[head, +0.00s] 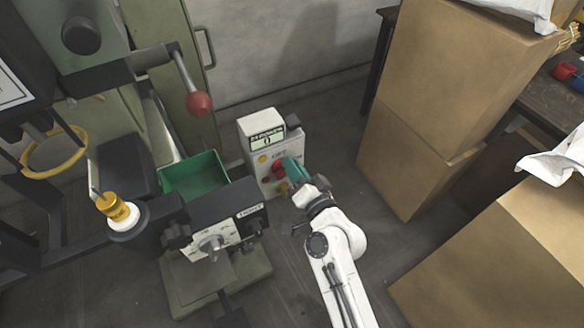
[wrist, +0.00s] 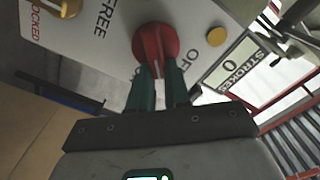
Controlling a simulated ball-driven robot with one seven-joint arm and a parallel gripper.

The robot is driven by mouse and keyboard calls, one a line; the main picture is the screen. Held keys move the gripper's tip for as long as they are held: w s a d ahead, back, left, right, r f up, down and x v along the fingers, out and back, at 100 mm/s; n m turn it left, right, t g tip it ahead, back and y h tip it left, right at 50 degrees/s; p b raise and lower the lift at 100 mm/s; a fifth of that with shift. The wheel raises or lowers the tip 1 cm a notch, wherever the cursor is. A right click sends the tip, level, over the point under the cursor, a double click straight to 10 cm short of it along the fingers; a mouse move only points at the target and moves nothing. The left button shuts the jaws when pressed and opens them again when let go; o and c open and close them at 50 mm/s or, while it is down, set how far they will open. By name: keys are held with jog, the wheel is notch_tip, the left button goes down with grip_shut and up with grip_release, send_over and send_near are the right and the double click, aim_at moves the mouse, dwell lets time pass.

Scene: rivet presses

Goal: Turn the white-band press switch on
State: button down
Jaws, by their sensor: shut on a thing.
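The red rotary switch (head: 278,170) sits on the front of a light-grey control box (head: 262,128). In the wrist view the red switch (wrist: 155,42) has its grip bar between the green fingers of my gripper (wrist: 158,82), which is shut on it. The word OFF is printed to the right of the switch in that view, FREE to the left. In the head view my gripper (head: 291,168) reaches the box from the right and partly covers the switch. A white band (head: 124,217) shows under a yellow cylinder on the press at left.
The box has a counter reading 0 (head: 267,140) and a yellow button (head: 262,158). A green bin (head: 195,176) and a press head (head: 215,220) stand to its left, with a red-knobbed lever (head: 199,104) above. Cardboard boxes (head: 410,160) stand at right. Floor is clear between.

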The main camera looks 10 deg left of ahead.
jog(key=shift+w+d+f+m, duration=0.1)
jog(key=shift+f+m, duration=0.2)
jog(key=shift+m, duration=1.1)
jog(key=shift+w+d+f+m, duration=0.1)
jog(key=shift+f+m, duration=0.15)
jog(key=shift+m, duration=1.15)
jog(key=shift+d+f+m, duration=0.1)
jog(key=shift+f+m, duration=0.2)
jog(key=shift+m, duration=1.1)
jog(key=c, duration=1.1)
grip_release()
jog(key=v, duration=1)
jog(key=shift+s+d, duration=0.25)
jog(key=shift+s, duration=0.1)
